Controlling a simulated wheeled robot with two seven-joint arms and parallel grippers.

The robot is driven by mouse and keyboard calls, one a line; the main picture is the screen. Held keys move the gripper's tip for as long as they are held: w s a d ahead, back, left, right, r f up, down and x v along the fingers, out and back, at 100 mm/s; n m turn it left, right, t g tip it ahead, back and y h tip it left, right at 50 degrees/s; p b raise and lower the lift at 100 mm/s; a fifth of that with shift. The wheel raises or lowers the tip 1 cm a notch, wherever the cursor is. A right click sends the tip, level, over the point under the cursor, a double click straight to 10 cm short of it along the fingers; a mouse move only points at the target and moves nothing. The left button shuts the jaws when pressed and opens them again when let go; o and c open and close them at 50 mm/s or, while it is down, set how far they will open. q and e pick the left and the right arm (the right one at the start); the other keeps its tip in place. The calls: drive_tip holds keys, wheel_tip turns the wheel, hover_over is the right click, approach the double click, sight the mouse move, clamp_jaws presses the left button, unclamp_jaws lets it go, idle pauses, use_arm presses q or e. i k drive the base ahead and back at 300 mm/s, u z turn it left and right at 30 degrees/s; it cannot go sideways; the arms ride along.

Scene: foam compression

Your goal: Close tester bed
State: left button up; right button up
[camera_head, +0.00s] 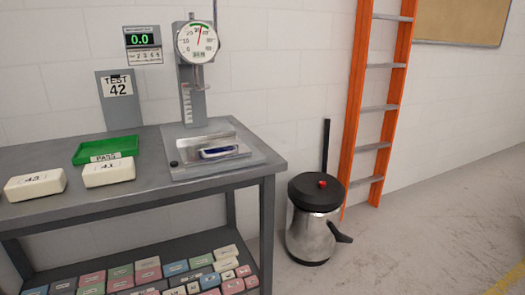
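The tester (193,110) stands on the right part of the grey table, with a round dial gauge (198,42) at the top of its column. Its bed (207,136) is a grey metal block on the base plate (245,157), low under the column. A small blue and white handle-like piece (219,152) shows at the front of the bed. I cannot tell for sure how far the bed is pulled out. Neither of my grippers is in view.
Two white foam blocks, marked 43 (35,186) and 41 (108,172), lie on the table (150,190) at left. A green PASS tray (105,148) sits behind them. Coloured blocks fill the lower shelf. A metal bin (313,225) and orange ladder (352,110) stand right.

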sight(198, 151)
drive_tip(key=z, duration=0.55)
drive_tip(key=i, duration=0.75)
drive_tip(key=z, duration=0.15)
